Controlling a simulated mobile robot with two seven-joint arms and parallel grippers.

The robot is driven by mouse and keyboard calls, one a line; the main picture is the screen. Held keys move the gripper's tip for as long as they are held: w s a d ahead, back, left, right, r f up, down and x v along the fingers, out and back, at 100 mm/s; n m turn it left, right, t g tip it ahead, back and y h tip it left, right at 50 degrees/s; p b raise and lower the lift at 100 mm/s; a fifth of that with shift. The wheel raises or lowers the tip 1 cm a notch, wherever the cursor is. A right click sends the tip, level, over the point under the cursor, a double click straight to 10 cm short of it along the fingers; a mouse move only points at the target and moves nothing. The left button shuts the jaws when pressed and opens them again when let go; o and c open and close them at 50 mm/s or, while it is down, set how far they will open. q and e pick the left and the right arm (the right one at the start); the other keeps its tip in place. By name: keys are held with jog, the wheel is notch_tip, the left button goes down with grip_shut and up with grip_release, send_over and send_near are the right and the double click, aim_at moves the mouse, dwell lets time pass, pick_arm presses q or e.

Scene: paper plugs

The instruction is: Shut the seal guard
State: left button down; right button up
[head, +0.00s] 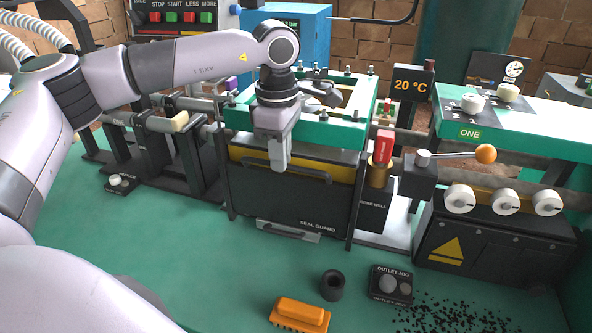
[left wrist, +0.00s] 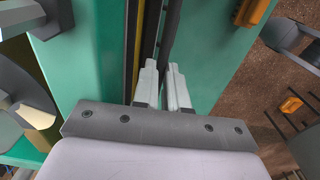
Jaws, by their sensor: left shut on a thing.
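The seal guard (head: 290,203) is a wide dark panel with "SEAL GUARD" lettering, upright on the front of the teal-topped machine. A dark bar handle (head: 312,178) runs across its upper part. A yellow strip (head: 330,167) shows along its top, below the teal frame (head: 310,132). My left gripper (head: 279,166) reaches down from above and is shut on the handle. In the left wrist view, the two pale fingers (left wrist: 165,88) close on the dark handle bar (left wrist: 171,35). My right gripper is not in view.
To the right stand a red-capped post (head: 383,146), a lever with an orange knob (head: 485,153) and white dials (head: 506,201). An orange brush (head: 300,313), a black ring (head: 332,285) and a jog box (head: 391,284) lie in front.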

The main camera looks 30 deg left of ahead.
pick_arm(q)
jog(key=shift+s+f+p, duration=0.1)
jog(key=shift+s+p, duration=0.1)
jog(key=shift+p, duration=0.2)
jog(key=shift+w+r+p, duration=0.15)
jog(key=shift+r+p, duration=0.15)
jog(key=shift+r, duration=0.15)
jog(key=shift+r+p, duration=2)
jog(key=shift+r, duration=0.9)
jog(key=c, duration=1.3)
grip_release()
jog(key=shift+r+p, duration=0.75)
jog(key=shift+r, duration=2.7)
